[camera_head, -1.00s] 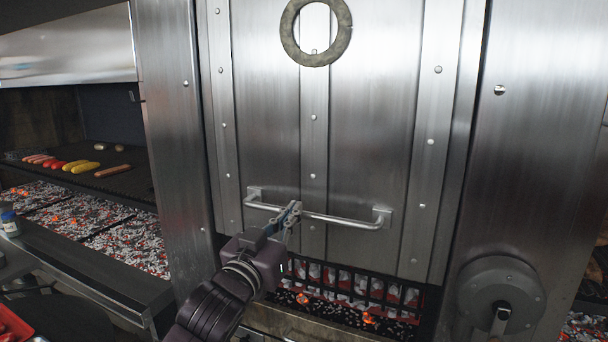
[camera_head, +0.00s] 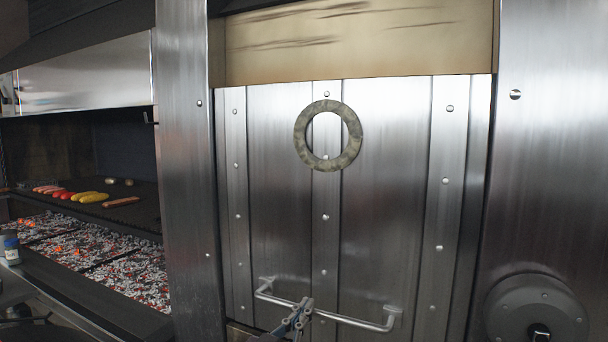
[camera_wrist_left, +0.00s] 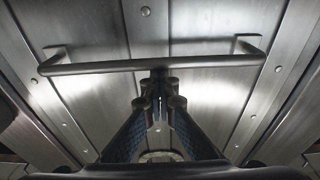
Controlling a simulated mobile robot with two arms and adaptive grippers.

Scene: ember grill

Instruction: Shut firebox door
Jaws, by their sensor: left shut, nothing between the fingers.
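The firebox door (camera_head: 385,190) is a riveted steel panel with a round grey ring (camera_head: 300,135) on it, standing between two steel posts. Its top edge shows below a tan panel (camera_head: 360,45). A horizontal bar handle (camera_head: 362,323) crosses its lower part and also shows in the left wrist view (camera_wrist_left: 100,67). My left gripper (camera_head: 303,306) is shut and empty, its fingertips at the middle of the handle bar; I cannot tell how firmly they touch. In the left wrist view the fingertips (camera_wrist_left: 159,82) meet the bar. The door's bottom edge is below the picture. My right gripper is not in view.
A steel post (camera_head: 185,170) stands left of the door. Beyond it is an open grill with sausages and corn (camera_head: 88,198) above glowing coals (camera_head: 125,275). A round grey wheel (camera_head: 538,308) is at the lower right.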

